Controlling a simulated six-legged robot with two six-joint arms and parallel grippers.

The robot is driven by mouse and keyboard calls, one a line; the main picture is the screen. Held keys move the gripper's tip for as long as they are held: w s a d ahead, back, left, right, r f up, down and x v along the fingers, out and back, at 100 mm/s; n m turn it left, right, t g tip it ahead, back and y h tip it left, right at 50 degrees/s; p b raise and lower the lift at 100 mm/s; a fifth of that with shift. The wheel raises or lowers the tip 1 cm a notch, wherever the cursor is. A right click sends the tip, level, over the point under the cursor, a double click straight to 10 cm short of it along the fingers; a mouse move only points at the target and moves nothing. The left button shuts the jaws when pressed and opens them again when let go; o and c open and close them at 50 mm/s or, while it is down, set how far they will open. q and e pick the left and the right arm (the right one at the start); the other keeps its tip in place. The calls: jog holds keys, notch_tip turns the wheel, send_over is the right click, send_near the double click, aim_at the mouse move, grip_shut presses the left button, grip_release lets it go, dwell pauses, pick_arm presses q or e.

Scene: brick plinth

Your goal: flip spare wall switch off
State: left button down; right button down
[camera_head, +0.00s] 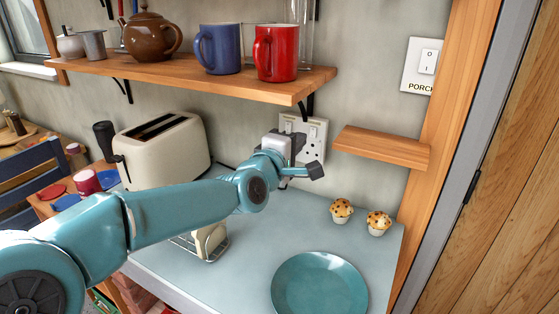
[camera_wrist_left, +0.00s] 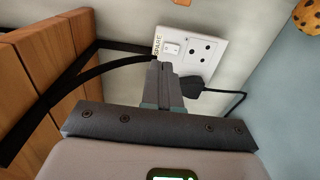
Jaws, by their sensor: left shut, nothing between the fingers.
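The white wall socket plate (camera_head: 317,130) is on the wall below the long shelf, partly hidden by my left gripper (camera_head: 284,147). In the left wrist view the plate (camera_wrist_left: 212,62) appears turned, with the small "SPARE" label (camera_wrist_left: 157,46) beside a small rocker switch (camera_wrist_left: 172,48). My left gripper (camera_wrist_left: 160,66) is shut and empty. Its fingertips lie just below the switch in that picture; I cannot tell whether they touch the plate. Whether the switch is on or off is too small to tell. My right gripper is not in view.
A black plug (camera_wrist_left: 197,86) with a cable sits in the plate beside my fingers. A cream toaster (camera_head: 165,150) stands left, two muffins (camera_head: 342,210) and a teal plate (camera_head: 320,285) right. The long shelf (camera_head: 230,80) and small shelf (camera_head: 382,147) jut out nearby. A "PORCH" switch (camera_head: 427,62) is farther right.

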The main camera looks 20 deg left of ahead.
pick_arm(q)
jog(key=s+a+b, duration=0.1)
jog(key=s, duration=0.5)
jog(key=shift+s+a, duration=0.2)
jog(key=shift+a, duration=0.05)
